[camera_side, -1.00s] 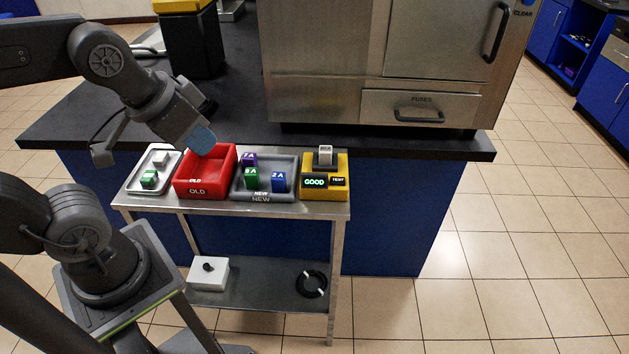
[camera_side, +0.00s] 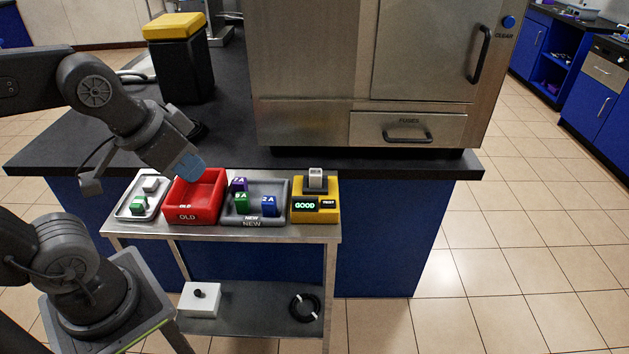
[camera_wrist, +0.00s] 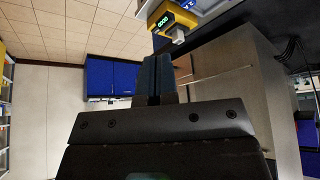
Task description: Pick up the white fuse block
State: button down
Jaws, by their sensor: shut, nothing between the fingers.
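A white block (camera_side: 315,178) sits upright in the top of the yellow tester (camera_side: 333,214), whose green display reads GOOD. It also shows in the wrist view as a pale block (camera_wrist: 178,34) on the tester (camera_wrist: 155,14). My gripper (camera_side: 190,170) has blue fingers, is shut and empty, and appears near the red OLD bin's back edge, left of the tester. Its fingers (camera_wrist: 157,78) are together in the wrist view.
The red OLD bin (camera_side: 188,217) and the grey NEW tray (camera_side: 284,214), holding purple, green and blue blocks, stand between silver tray and tester. A steel cabinet (camera_side: 300,80) with a FUSES drawer (camera_side: 440,130) and a black bin with yellow lid (camera_side: 174,26) stand behind.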

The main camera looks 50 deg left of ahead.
dwell(0.4)
jog(key=c, duration=0.7)
grip_release()
jog(key=n+g+y, duration=0.1)
jog(key=n+g, duration=0.4)
jog(key=n, duration=0.4)
send_over(315, 172)
jog(key=d, duration=0.1)
notch_tip(315, 172, down, 6)
jog(key=f, duration=0.8)
jog(key=a+f, duration=0.1)
jog(key=f, duration=0.4)
jog(key=shift+w+f, duration=0.1)
